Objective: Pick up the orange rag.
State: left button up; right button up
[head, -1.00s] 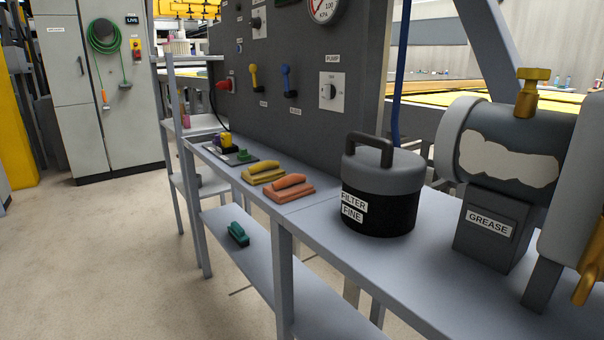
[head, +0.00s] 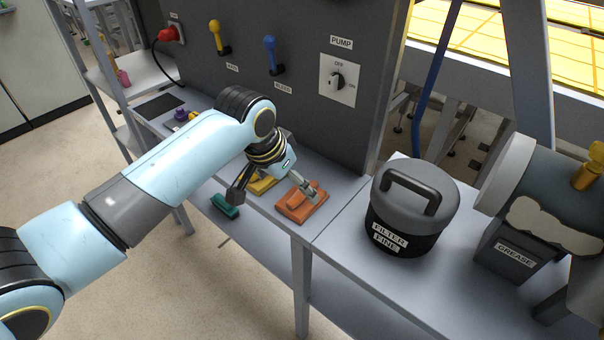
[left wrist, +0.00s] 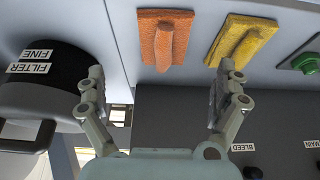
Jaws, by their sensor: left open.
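The orange rag (head: 298,206) lies on the grey workbench, a flat piece with a raised ridge along its middle. It also shows in the left wrist view (left wrist: 146,42), beyond the fingertips. My left gripper (head: 274,196) is open and empty above the bench. One finger hangs over the orange rag in the head view and the other is to its left, near the yellow rag (head: 262,185). The left gripper also shows in the left wrist view (left wrist: 160,84), its fingers wide apart. My right gripper is not in view.
A black filter canister (head: 404,208) stands to the right of the orange rag. A grease unit (head: 512,255) is farther right. The dark pump panel (head: 310,110) rises behind the bench. A green item (head: 225,206) lies on the lower shelf.

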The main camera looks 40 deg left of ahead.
aim_at(298, 196)
pick_arm(q)
jog(key=w+f, duration=0.1)
jog(key=f, duration=0.1)
jog(key=w+f, duration=0.2)
jog(key=shift+w+f+b, duration=0.1)
jog(key=shift+b, duration=0.2)
jog(key=shift+x, duration=2.4)
jog(key=shift+w+a, duration=0.15)
jog(key=shift+a, duration=0.05)
jog(key=shift+c, duration=0.4)
jog(key=c, duration=1.1)
